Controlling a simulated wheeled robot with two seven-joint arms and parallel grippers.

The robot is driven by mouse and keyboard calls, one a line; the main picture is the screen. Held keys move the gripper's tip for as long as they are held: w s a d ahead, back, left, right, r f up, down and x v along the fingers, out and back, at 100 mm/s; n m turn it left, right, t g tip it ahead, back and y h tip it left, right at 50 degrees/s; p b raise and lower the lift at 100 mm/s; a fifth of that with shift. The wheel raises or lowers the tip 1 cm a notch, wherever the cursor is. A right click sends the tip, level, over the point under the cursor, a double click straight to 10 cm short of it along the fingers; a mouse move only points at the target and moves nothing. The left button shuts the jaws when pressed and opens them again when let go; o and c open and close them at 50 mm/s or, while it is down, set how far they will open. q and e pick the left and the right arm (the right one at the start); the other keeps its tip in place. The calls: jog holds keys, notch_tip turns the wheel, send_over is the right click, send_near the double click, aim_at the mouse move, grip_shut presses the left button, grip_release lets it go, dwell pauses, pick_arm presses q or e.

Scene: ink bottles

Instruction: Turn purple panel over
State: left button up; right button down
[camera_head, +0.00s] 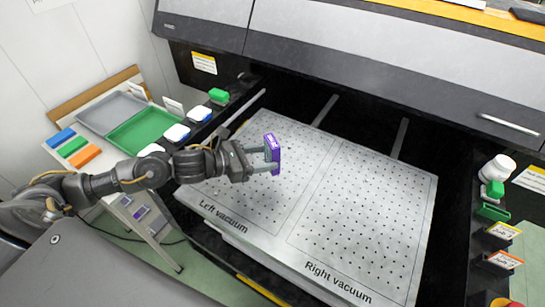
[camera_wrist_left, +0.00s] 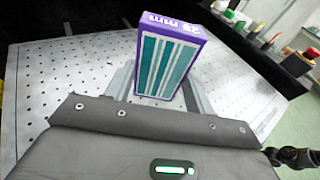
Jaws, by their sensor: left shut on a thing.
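The purple panel (camera_head: 272,148) is a small slab held on edge above the left vacuum area. In the left wrist view the panel (camera_wrist_left: 168,62) shows a face with teal and white stripes. The "25 mm" marking on its purple top edge reads upside down there. My left gripper (camera_head: 266,158) is shut on the panel, with a finger on either side of it. The panel's far face is hidden in the wrist view.
The perforated vacuum table (camera_head: 340,215) is bare, with left and right areas. A green tray (camera_head: 143,131) and a grey tray (camera_head: 110,112) stand at left. A white bottle (camera_head: 497,169) and small signs line the right edge.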

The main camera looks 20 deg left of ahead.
jog(key=shift+d, duration=0.2)
